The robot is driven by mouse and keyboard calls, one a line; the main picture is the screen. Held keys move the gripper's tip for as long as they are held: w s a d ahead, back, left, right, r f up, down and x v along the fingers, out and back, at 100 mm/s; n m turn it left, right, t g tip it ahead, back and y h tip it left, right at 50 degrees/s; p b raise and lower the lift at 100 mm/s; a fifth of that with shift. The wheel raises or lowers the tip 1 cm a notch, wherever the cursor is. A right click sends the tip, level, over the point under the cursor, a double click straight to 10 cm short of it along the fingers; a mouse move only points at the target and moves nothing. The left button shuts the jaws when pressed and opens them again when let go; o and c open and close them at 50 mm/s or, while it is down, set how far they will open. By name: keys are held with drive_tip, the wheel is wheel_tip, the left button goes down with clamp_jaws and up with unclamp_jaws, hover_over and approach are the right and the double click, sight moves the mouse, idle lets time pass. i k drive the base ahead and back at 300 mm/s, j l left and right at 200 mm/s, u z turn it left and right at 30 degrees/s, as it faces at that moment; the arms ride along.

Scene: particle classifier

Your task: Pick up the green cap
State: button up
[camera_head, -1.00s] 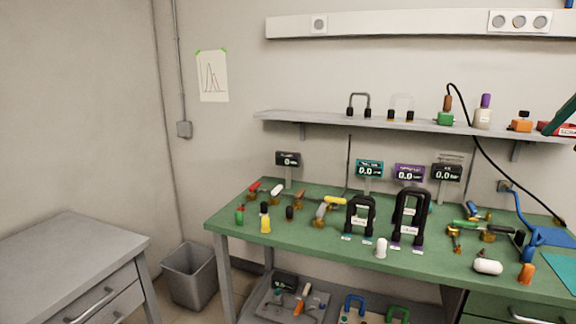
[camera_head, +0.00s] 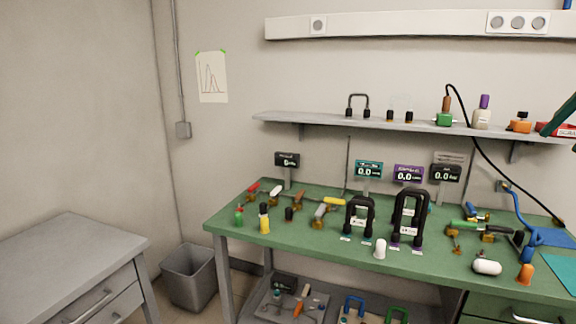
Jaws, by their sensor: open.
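My gripper is not in view, and nothing is seen touching the green piece.
Black handle-shaped frames (camera_head: 409,218), a white cap (camera_head: 380,248), an orange cap (camera_head: 525,273) and several valve-like parts crowd the bench. A wall shelf (camera_head: 320,122) hangs above. A grey bin (camera_head: 188,277) and a drawer cabinet (camera_head: 70,262) stand left.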

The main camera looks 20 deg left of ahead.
sight(239, 217)
drive_tip(key=u, duration=1.45)
drive_tip(key=i+l+u, duration=0.35)
drive_tip(key=i+l, duration=0.65)
drive_tip(key=i, duration=0.05)
